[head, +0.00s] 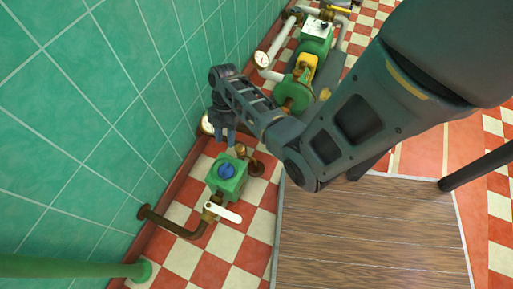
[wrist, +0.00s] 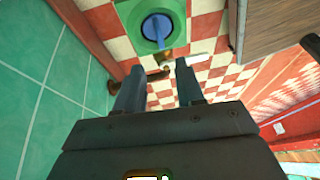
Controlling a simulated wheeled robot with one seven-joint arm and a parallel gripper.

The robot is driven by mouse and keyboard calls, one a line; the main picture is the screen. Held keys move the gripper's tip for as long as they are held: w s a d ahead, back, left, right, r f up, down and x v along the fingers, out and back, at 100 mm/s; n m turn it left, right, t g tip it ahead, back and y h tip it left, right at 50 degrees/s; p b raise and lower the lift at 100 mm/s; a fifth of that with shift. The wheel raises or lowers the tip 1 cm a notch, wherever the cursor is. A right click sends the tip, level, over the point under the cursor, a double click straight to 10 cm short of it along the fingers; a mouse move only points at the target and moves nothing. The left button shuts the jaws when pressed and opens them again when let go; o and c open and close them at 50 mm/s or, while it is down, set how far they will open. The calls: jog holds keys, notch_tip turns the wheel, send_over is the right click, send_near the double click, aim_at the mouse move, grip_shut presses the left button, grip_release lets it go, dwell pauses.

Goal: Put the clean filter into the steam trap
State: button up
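The steam trap appears to be the green box (head: 227,178) on the wall-side pipe, with a round blue piece (head: 226,170) on its top. In the wrist view the green box (wrist: 178,14) is at the top, and the blue piece (wrist: 155,27) has a bar-like part reaching toward me. I cannot tell if it is a cap or a filter. My gripper (head: 225,140) points down just behind the box, by the wall. I cannot make out a clean filter.
A white-handled valve (head: 222,212) and a brown pipe (head: 175,222) adjoin the box. A wooden surface (head: 370,235) lies to the right. The green tiled wall (head: 75,120) is close on the left.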

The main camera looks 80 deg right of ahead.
jog(key=s+a+f+m+t+h, duration=0.25)
jog(key=s+a+m+h, duration=0.2)
jog(key=a, duration=0.25)
jog(key=s+a+r+m+t+h, duration=0.2)
jog(key=s+a+r+m+t, duration=0.1)
jog(key=s+a+r, duration=0.25)
jog(key=s+a+r+m+t, duration=0.2)
jog(key=a+r+t, duration=0.1)
jog(key=r, duration=0.7)
jog(key=s+a+r+m+t+y, duration=0.1)
jog(key=s+a+r+m+t, duration=0.1)
jog(key=r, duration=0.8)
jog(key=s+a+r+m+t+y, duration=0.1)
jog(key=s+a+r+m+t, duration=0.1)
jog(key=r, duration=0.8)
jog(key=a+m+t, duration=0.1)
jog(key=a+t, duration=0.1)
jog(key=a, duration=0.1)
jog(key=shift+s+r, duration=0.2)
jog(key=shift+r, duration=0.15)
